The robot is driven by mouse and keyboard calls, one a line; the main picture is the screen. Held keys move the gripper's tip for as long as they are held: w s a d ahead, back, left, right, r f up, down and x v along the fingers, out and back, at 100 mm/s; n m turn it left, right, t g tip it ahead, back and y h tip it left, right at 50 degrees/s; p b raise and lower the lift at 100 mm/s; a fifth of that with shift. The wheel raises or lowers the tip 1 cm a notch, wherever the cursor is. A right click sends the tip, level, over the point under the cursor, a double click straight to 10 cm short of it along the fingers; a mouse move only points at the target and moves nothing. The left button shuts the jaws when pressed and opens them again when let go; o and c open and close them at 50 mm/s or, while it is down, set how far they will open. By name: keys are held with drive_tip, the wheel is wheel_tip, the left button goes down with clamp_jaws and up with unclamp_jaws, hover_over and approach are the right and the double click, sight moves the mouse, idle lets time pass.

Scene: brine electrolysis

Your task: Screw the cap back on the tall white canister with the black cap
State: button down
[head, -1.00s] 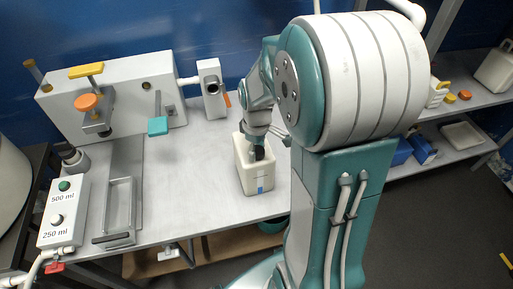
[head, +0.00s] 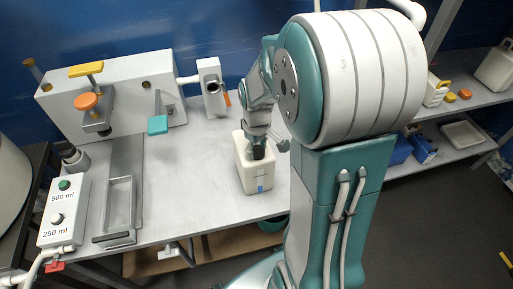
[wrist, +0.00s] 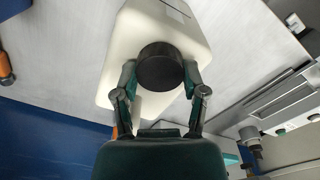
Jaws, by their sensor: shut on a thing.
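The tall white canister (head: 254,177) stands upright on the grey bench near its front edge, with a small blue mark low on its front. My gripper (head: 259,152) is directly above the canister's top. In the wrist view my gripper (wrist: 160,84) has one finger on each side of the round black cap (wrist: 160,66) and is shut on it. The cap sits over the top of the white canister (wrist: 120,50). The threads and any gap between cap and neck are hidden.
A white panel (head: 135,88) with an orange knob and a yellow handle stands at the back left. A control box (head: 62,212) and a metal tray frame (head: 119,205) are at the left. The bench (head: 190,180) between them and the canister is clear. A shelf (head: 455,150) stands at the right.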

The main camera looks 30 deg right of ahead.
drive_tip(key=shift+m, duration=1.5)
drive_tip(key=shift+m, duration=1.1)
drive_tip(key=m, duration=0.3)
drive_tip(key=shift+d+m, duration=0.1)
drive_tip(key=shift+m, duration=0.2)
drive_tip(key=m, duration=0.4)
drive_tip(key=shift+m, duration=0.8)
